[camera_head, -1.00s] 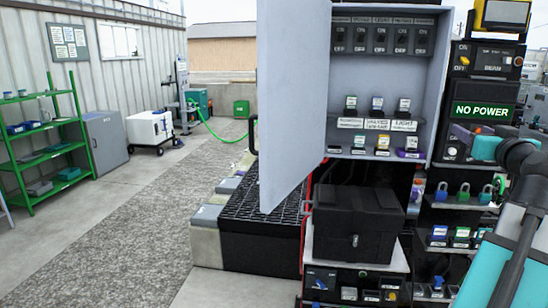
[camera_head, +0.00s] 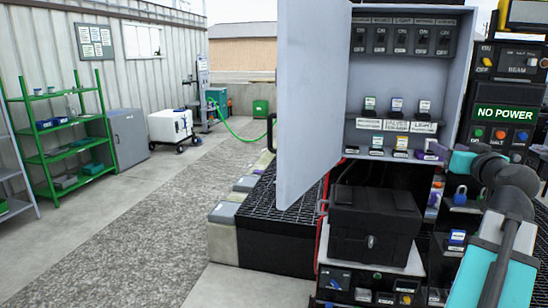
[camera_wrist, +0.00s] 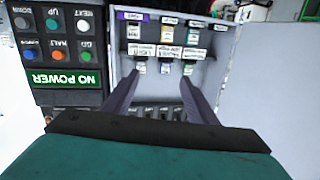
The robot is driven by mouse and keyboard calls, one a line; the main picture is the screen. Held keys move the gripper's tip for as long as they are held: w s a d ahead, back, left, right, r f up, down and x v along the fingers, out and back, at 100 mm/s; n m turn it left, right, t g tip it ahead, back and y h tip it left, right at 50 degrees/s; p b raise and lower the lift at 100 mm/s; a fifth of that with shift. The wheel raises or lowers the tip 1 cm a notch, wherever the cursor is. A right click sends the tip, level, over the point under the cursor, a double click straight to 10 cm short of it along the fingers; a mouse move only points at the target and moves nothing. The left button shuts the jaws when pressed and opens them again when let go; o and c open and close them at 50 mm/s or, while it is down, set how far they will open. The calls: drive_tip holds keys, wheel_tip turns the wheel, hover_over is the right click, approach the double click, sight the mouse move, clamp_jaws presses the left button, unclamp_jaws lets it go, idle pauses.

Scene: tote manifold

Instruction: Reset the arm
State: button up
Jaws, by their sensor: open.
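My arm (camera_head: 500,230) rises at the right edge of the head view, in front of the shelves and the control panel. Its teal wrist bends left toward the open cabinet. In the wrist view, which looks upside down, my gripper (camera_wrist: 163,82) is open, with two greyish-purple fingers spread apart and nothing between them. The fingers point at the open cabinet (camera_wrist: 185,62) with its labelled rows of small blocks and switches. In the head view the fingers are mostly hidden behind the wrist.
The grey cabinet door (camera_head: 308,100) hangs open on the left. A black case (camera_head: 375,222) stands below the cabinet. A panel reading "NO POWER" (camera_head: 504,113) is close to my wrist. A green shelf rack (camera_head: 65,140) stands far left. The gravel strip (camera_head: 150,210) is clear.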

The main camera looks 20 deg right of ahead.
drive_tip(key=w+a+f+n+g+y, duration=0.1)
drive_tip(key=w+a+f+y, duration=0.1)
drive_tip(key=w+a+f, duration=0.65)
drive_tip(key=w+a+f+n+y, duration=0.1)
drive_tip(key=w+a+f+y, duration=0.2)
drive_tip(key=w+f, duration=0.55)
drive_tip(key=w+a+f+n+g+y, duration=0.15)
drive_tip(key=w+a+f, duration=0.35)
drive_tip(key=f, duration=0.7)
drive_tip(key=a+f+n+g+y, duration=0.2)
drive_tip(key=a+f+g+y, duration=0.3)
drive_tip(key=a+f, duration=1.95)
drive_tip(key=s+a+f+n+g, duration=0.1)
drive_tip(key=s+a+f+g, duration=0.1)
drive_tip(key=s+a+f, duration=0.5)
drive_tip(key=s+a+f+g, duration=0.3)
drive_tip(key=s+a+f, duration=0.15)
drive_tip(key=f, duration=0.45)
drive_tip(key=s+a+f+n+g, duration=0.1)
drive_tip(key=s+a+f+g, duration=0.1)
drive_tip(key=s+a+f, duration=0.5)
drive_tip(key=s+a+f+g, duration=0.2)
drive_tip(key=s+f+g, duration=0.2)
drive_tip(key=s+f, duration=0.65)
drive_tip(key=s+d+r+m+g+h, duration=0.1)
drive_tip(key=s+d+h, duration=0.3)
drive_tip(key=s, duration=0.6)
drive_tip(key=shift+d+g, duration=0.85)
